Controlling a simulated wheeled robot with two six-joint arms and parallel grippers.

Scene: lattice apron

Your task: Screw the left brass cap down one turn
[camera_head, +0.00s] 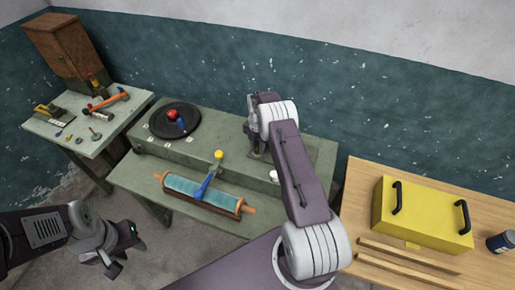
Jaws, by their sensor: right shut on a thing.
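My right gripper (256,151) points down at the middle of the green bench (165,148), over a darker flat plate (310,153). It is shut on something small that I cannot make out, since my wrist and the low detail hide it. No brass cap can be told for sure. A yellow round-topped piece (218,155) stands on the bench left of this gripper, apart from it. A small white round piece (274,176) is beside my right forearm. My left gripper (125,251) is open and empty, low at the left, off the bench.
On the bench are a black round plate (158,131) with red and blue items and a teal roller (180,184) with a blue tool (205,185). A tool table (45,128) is at left. A yellow box (410,215) and wooden strips (398,263) lie on the right table.

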